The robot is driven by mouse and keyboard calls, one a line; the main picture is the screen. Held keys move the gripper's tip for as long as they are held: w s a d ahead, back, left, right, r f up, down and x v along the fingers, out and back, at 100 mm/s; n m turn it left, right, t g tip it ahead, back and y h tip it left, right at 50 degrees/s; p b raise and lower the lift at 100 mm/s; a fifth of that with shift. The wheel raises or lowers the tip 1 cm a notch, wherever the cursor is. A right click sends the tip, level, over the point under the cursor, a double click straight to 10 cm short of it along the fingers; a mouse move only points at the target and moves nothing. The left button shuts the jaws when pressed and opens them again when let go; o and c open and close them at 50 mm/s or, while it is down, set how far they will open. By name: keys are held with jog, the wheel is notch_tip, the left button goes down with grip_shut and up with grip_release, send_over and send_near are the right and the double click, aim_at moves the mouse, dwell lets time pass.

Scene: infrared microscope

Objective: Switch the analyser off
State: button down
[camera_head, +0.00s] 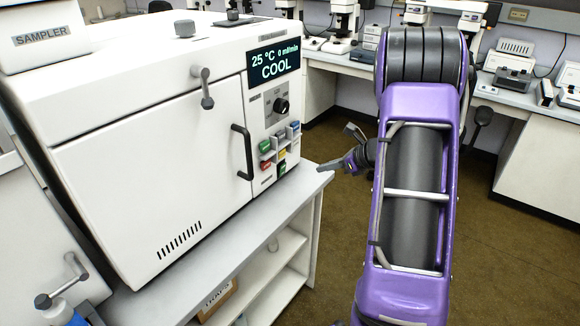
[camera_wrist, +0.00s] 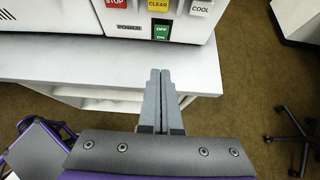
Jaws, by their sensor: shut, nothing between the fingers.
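The analyser (camera_head: 150,150) is a large white cabinet on a bench, with a lit display (camera_head: 273,64) reading 25 °C, 0 ml/min and COOL. Its green power switch (camera_wrist: 161,34), marked OFF above and ON below, sits low on the front panel beside the word POWER. It also shows in the head view (camera_head: 282,168); I cannot tell which half is pressed in. My gripper (camera_head: 321,167) is right of the panel at about the switch's height, apart from it. In the wrist view its shut, empty fingers (camera_wrist: 160,72) point toward the panel, just below the switch in the picture.
A red STOP key (camera_wrist: 116,3), a yellow CLEAR key (camera_wrist: 158,5) and a white COOL key (camera_wrist: 201,8) sit just above the switch. A dark door handle (camera_head: 242,152) and a knob (camera_head: 282,106) are nearby. The bench edge (camera_wrist: 100,80) lies below the panel.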

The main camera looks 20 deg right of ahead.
aim_at(283, 168)
jog(key=b+x, duration=0.1)
jog(key=x, duration=0.9)
jog(key=shift+f, duration=0.1)
jog(key=shift+w+a+r, duration=0.15)
jog(key=shift+w+a, duration=0.2)
jog(key=shift+w, duration=0.2)
jog(key=shift+w+a+r, duration=0.15)
jog(key=shift+w+a, duration=0.25)
jog(key=shift+w, duration=0.15)
jog(key=shift+w+a+r, duration=0.15)
jog(key=shift+w+a, duration=0.2)
jog(key=shift+w, duration=0.25)
jog(key=p, duration=0.1)
jog(key=r+p, duration=0.1)
jog(key=p, duration=0.1)
jog(key=shift+w+a+g+h, duration=0.25)
jog(key=shift+w+g+h, duration=0.05)
jog(key=shift+f+b, duration=0.45)
jog(key=shift+r, duration=0.15)
